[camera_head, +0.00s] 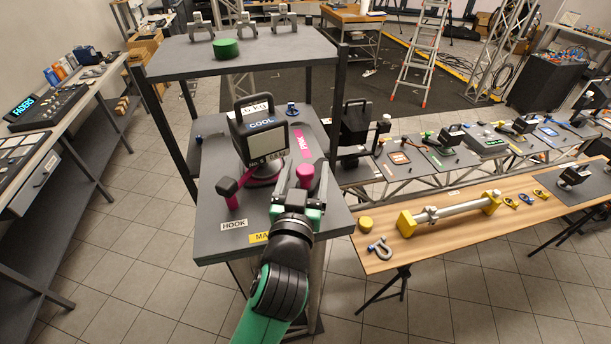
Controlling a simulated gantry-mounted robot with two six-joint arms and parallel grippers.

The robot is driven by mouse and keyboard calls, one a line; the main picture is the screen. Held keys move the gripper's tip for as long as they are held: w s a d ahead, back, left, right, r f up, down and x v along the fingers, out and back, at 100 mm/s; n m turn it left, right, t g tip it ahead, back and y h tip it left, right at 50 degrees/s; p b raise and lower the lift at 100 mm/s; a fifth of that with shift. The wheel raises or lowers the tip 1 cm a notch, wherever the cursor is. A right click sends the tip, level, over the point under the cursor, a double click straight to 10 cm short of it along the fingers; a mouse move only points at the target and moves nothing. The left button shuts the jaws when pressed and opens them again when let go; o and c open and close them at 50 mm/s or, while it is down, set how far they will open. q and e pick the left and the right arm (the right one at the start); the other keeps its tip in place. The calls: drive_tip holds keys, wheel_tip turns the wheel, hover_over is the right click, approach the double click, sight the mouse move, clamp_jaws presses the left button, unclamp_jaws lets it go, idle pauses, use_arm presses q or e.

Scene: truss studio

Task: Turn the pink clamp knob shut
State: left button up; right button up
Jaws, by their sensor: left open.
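The pink clamp knob (305,174) stands upright on the dark grey top of a small stand (213,190), near its right side. My left gripper (303,172) is open, with one finger on either side of the knob. I cannot tell whether the fingers touch it. Part of the knob's base is hidden by the gripper. A second pink piece, a lever with a dark end (230,190), stands to the left. My right gripper is not in view.
A black lamp-like box marked COOL (261,140) stands just behind the knob, close to the fingers. A higher shelf (185,62) with a green disc (226,48) is behind. A wooden bench (440,240) with a yellow-ended bar (450,208) lies to the right.

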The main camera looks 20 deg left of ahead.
use_arm(q)
clamp_jaws()
idle(1.4)
